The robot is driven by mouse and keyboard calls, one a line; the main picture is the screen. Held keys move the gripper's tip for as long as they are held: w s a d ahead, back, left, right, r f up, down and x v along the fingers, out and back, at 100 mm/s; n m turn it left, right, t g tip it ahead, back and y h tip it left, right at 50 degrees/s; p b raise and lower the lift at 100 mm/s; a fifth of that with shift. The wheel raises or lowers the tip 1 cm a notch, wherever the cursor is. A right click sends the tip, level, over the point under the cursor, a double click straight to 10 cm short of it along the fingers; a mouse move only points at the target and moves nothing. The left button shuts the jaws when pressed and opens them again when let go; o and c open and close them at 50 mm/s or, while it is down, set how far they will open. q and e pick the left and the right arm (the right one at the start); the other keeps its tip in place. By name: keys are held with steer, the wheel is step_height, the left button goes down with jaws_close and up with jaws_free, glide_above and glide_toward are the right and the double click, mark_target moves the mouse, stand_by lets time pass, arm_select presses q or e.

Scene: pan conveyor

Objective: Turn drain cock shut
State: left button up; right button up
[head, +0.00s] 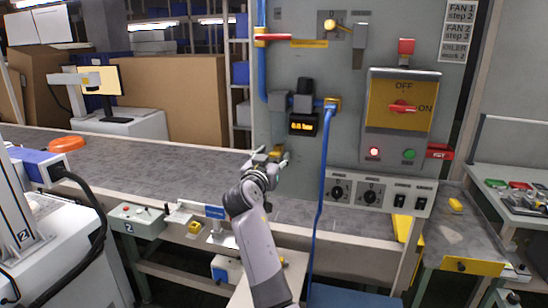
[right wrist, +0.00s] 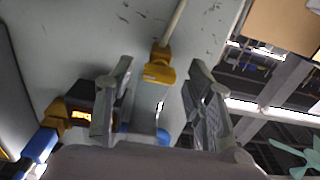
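A small yellow fitting, which looks like the drain cock (right wrist: 158,72), is at the end of a pale pipe (right wrist: 173,22) in the right wrist view. My right gripper (right wrist: 160,85) is open, with one finger on each side of the fitting's line. I cannot tell whether the fingers touch it or whether it is shut. In the head view my right gripper (head: 270,157) is in front of the grey panel (head: 290,60), below the pressure gauge (head: 302,124). It hides much of the yellow fitting (head: 276,153). My left gripper is not in view.
A blue hose (head: 321,180) hangs from a yellow connector just right of my right gripper. A switch box (head: 400,110) and a row of knobs (head: 368,193) are further right. The conveyor (head: 130,160) runs behind my right arm.

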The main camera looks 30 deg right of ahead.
steer(key=c, duration=0.6)
jaws_close()
steer(key=shift+n, duration=0.5)
steer(key=n+p, duration=0.1)
steer(key=n, duration=0.2)
steer(key=shift+r+n+p, duration=0.15)
steer(key=shift+n+p, duration=0.2)
steer(key=shift+n, duration=0.05)
steer(key=n+p, duration=0.1)
steer(key=n, duration=0.2)
steer(key=shift+n+p, duration=0.3)
steer(key=shift+p, duration=0.05)
steer(key=n+p, duration=0.3)
steer(key=n, duration=0.2)
steer(key=shift+r, duration=0.1)
steer(key=shift+n+p, duration=1.6)
steer(key=shift+n, duration=0.6)
steer(key=shift+f+n, duration=0.2)
steer(key=shift+n, duration=0.1)
